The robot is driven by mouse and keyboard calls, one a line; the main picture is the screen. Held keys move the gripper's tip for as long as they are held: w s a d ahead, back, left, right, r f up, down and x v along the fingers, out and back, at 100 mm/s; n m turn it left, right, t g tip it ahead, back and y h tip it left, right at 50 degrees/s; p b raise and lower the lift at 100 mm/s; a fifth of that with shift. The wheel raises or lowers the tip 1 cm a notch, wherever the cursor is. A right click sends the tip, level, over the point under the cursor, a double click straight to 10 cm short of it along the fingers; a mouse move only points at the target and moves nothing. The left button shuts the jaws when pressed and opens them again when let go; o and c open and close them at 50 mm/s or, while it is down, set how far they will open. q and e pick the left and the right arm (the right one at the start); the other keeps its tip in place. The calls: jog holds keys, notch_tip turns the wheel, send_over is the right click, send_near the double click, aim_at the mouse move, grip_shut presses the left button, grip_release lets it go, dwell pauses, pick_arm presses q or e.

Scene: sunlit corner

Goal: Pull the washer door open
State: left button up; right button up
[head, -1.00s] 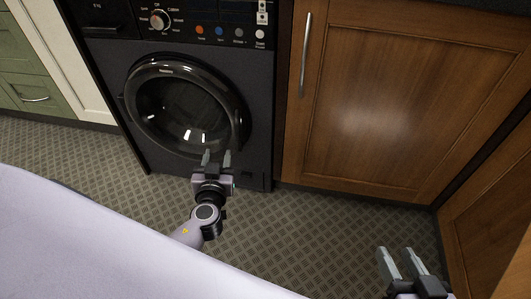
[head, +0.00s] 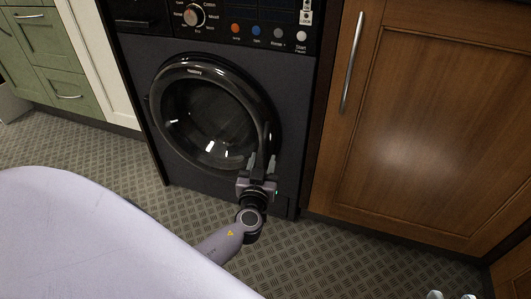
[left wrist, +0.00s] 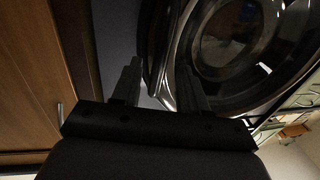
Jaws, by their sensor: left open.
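The washer door (head: 208,115) is a round dark glass window in a glossy black ring on the dark grey washer (head: 300,130). It appears shut. My left gripper (head: 261,162) is open at the door's lower right rim. In the left wrist view, the door (left wrist: 235,45) fills the upper right. There the left gripper's fingers (left wrist: 158,82) are apart, with the ring's edge appearing between them. I cannot tell whether they touch it. Only the fingertips of my right gripper (head: 453,296) show at the bottom right edge of the head view, apart and empty.
A brown wooden cabinet (head: 430,130) with a metal handle (head: 352,62) stands right of the washer. Green drawers (head: 60,65) stand at the left. The patterned floor (head: 100,155) in front of the washer is clear. The washer's knob (head: 194,15) and buttons are above the door.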

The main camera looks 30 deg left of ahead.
aim_at(264, 155)
pick_arm(q)
jog(key=shift+x, duration=2.15)
grip_shut()
